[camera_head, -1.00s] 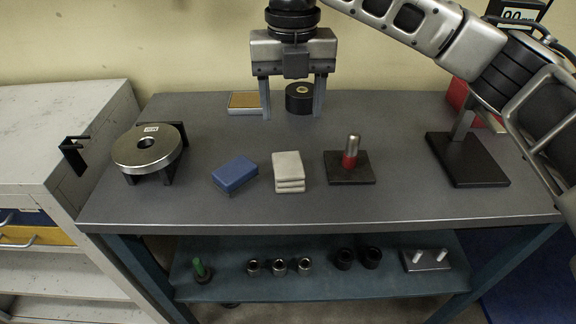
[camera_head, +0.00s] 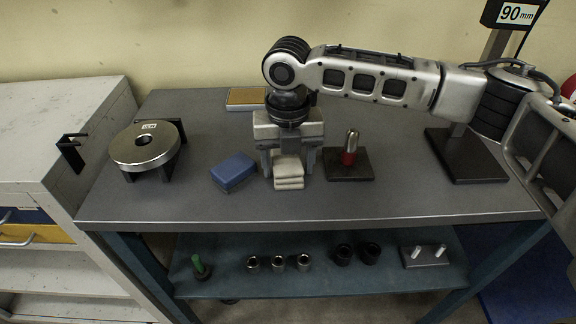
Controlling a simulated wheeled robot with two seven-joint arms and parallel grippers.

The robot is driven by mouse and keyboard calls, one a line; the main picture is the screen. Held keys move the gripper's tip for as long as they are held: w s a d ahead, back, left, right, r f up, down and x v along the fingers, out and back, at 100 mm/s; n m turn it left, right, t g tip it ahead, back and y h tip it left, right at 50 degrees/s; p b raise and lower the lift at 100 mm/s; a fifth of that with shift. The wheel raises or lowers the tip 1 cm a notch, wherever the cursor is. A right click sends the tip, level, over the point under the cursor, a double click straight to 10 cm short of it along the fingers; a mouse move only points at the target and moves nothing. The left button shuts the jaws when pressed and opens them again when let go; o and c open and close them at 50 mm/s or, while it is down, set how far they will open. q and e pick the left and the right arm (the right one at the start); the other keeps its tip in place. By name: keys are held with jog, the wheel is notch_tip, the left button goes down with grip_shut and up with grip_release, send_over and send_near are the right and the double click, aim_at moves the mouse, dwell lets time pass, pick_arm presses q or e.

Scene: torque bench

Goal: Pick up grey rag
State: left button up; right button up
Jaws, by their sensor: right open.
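The grey rag (camera_head: 289,183), a light folded stack, lies on the bench top near the middle of its front part. My right gripper (camera_head: 288,170) is lowered over it from behind, with its open fingers on the left and right sides of the rag. The gripper's body hides the rag's back part. Whether the fingers touch the rag I cannot tell. My left gripper is not in view.
A blue folded cloth or block (camera_head: 233,172) lies close to the left. A black plate with a red and metal post (camera_head: 349,158) stands close to the right. A metal disc (camera_head: 145,147) sits on a stand further left. The bench's front strip (camera_head: 330,212) is clear.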

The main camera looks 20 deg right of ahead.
jog(key=c, duration=0.7)
jog(key=shift+c, duration=0.2)
jog(key=shift+r, duration=0.1)
jog(key=shift+r, duration=0.6)
jog(key=s+a+r, duration=0.5)
jog(key=a+r, duration=0.6)
jog(key=a, duration=0.2)
jog(key=shift+s+r+b, duration=0.2)
jog(key=shift+r+b, duration=0.1)
jog(key=shift+b, duration=0.05)
jog(key=shift+o, duration=0.4)
